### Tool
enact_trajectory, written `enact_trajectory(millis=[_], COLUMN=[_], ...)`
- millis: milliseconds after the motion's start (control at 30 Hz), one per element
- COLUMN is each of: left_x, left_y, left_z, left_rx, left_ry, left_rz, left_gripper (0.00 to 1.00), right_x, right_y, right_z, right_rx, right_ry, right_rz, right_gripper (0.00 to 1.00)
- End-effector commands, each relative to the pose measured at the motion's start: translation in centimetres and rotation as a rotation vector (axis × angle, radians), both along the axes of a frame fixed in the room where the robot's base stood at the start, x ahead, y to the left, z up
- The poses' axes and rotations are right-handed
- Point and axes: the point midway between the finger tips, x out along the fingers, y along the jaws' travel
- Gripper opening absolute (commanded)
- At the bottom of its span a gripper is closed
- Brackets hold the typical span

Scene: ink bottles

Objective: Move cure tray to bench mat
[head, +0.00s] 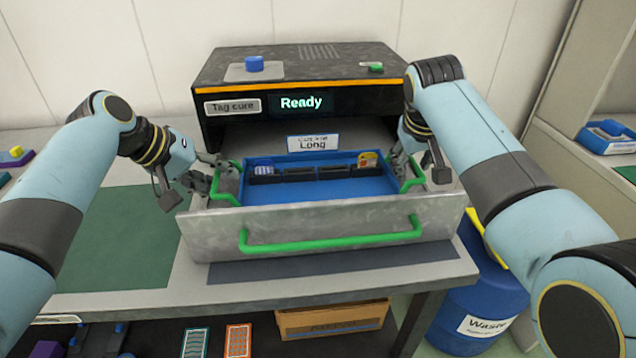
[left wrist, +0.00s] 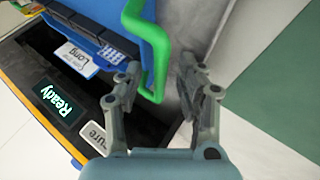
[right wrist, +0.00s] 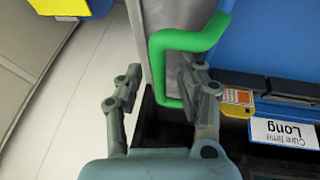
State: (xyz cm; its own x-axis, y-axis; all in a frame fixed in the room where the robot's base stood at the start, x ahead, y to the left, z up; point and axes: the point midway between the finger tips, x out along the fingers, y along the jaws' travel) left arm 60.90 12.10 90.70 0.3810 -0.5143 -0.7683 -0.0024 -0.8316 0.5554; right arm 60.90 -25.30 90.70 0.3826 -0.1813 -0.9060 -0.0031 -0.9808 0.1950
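The blue cure tray (head: 340,187) sits inside the pulled-out grey drawer of the curing machine, with a green handle at each end. It holds dark blocks, a blue-and-white piece and an orange-yellow piece along its back. My left gripper (head: 213,173) is open at the tray's left handle (left wrist: 152,70); the handle shows between its fingers. My right gripper (head: 400,168) is open at the right handle (right wrist: 165,45), which shows between its fingers. Neither gripper is closed on its handle. The green bench mat (head: 120,240) lies bare on the bench to the left.
The drawer front (head: 330,230) with its long green pull stands before the tray. The machine (head: 300,80) behind reads "Ready", and a card reads "Long". A dark mat (head: 330,268) lies below the drawer. A blue waste drum (head: 485,290) stands at right.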

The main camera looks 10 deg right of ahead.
Motion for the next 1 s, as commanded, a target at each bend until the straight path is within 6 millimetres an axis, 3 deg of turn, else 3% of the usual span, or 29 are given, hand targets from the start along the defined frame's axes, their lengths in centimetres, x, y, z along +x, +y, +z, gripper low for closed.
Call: enact_trajectory(millis=[33, 300, 1000], left_x=[0.00, -0.01, 0.06], left_y=[0.01, 0.01, 0.03], left_z=[0.01, 0.02, 0.35], left_rx=[0.000, 0.000, 0.000], left_ry=[0.000, 0.000, -0.003], left_rz=[0.000, 0.000, -0.001], left_gripper=[0.33, 0.00, 0.00], right_x=[-0.01, -0.03, 0.03], right_y=[0.00, 0.00, -0.04], right_z=[0.00, 0.00, 0.32], right_rx=[0.000, 0.000, -0.001], right_ry=[0.000, 0.001, -0.002], right_rz=[0.000, 0.000, -0.001], right_gripper=[0.33, 0.00, 0.00])
